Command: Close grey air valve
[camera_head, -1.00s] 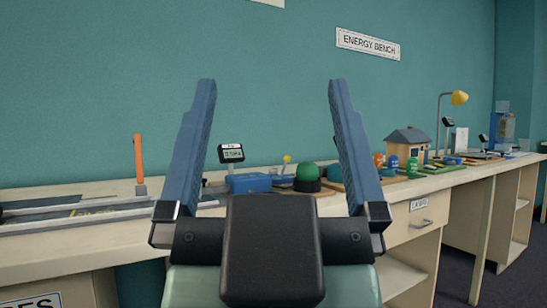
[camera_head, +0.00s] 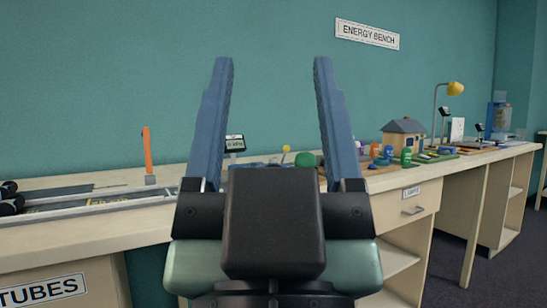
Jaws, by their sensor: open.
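My gripper (camera_head: 273,62) is in the middle of the camera view, its two blue fingers upright, spread apart and empty. It is in front of the long bench (camera_head: 130,240), and its dark body hides part of the bench top. I cannot make out a grey air valve. Behind and between the fingers are a small display (camera_head: 235,144), a green dome (camera_head: 305,159) and a yellow knob (camera_head: 286,149). A blue item below the display is mostly hidden.
An orange upright handle (camera_head: 147,150) and a rail track (camera_head: 100,198) are at the left. A drawer (camera_head: 412,207) is in the bench front.

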